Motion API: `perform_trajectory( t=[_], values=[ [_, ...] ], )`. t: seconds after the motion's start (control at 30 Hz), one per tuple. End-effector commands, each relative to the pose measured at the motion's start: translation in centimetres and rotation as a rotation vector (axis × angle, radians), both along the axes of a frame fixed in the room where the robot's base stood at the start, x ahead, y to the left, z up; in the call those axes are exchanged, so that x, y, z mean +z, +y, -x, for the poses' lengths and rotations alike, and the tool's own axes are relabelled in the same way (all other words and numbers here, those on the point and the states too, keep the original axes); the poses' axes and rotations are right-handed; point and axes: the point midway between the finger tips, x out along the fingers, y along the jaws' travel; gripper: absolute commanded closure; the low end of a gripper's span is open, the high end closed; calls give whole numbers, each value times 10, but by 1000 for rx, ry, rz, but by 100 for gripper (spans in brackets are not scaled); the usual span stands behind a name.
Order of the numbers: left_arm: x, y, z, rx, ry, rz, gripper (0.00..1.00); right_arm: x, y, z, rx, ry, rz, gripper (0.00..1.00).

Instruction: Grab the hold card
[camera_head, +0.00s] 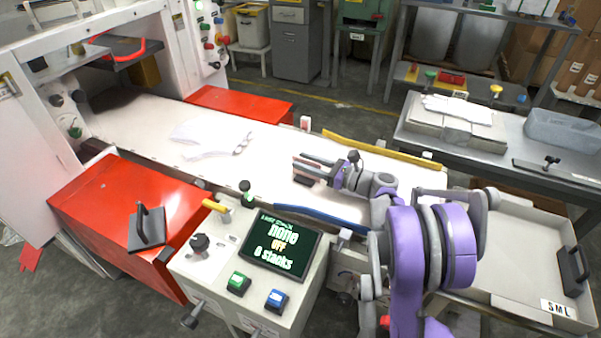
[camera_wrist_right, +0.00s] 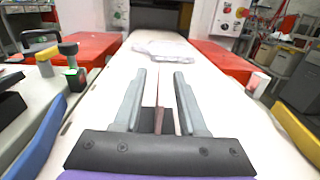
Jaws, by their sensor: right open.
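What looks like the hold card is a thin, pale, reddish-edged upright card (camera_wrist_right: 168,105) with a dark foot (camera_head: 302,181), on the white belt (camera_head: 262,170). My right gripper (camera_head: 299,165) is open and low over the belt, its fingers pointing left. In the right wrist view, the fingers (camera_wrist_right: 160,76) lie one on each side of the card with gaps showing. In the head view the gripper partly hides the card, so its printing cannot be read. My left gripper is not in view.
Clear film gloves (camera_head: 205,138) lie farther along the belt. A yellow rail (camera_head: 375,148) and a blue rail (camera_head: 320,217) flank it. A control panel with a screen (camera_head: 280,243) stands at the front. Red cabinets (camera_head: 110,205) border the belt; a pale tray (camera_head: 520,250) is at right.

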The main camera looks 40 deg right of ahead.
Motion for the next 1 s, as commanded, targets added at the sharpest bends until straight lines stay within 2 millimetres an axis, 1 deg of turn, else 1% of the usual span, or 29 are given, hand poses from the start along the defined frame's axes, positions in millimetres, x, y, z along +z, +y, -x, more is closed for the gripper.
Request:
perform_trajectory(
  t=[0.07,0.2,0.3,0.77,0.87,0.97,1.0],
  values=[
    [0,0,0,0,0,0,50,0,0,0,0,0,0,59],
    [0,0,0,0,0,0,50,0,0,0,0,0,0,84],
    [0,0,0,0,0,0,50,0,0,0,0,0,0,100],
    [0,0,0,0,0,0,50,1,0,0,0,0,0,100],
    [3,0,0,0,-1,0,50,7,0,0,0,0,0,100],
    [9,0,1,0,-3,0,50,23,0,0,0,-1,1,100],
    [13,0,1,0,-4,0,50,32,0,1,0,-1,1,100]
  ],
)
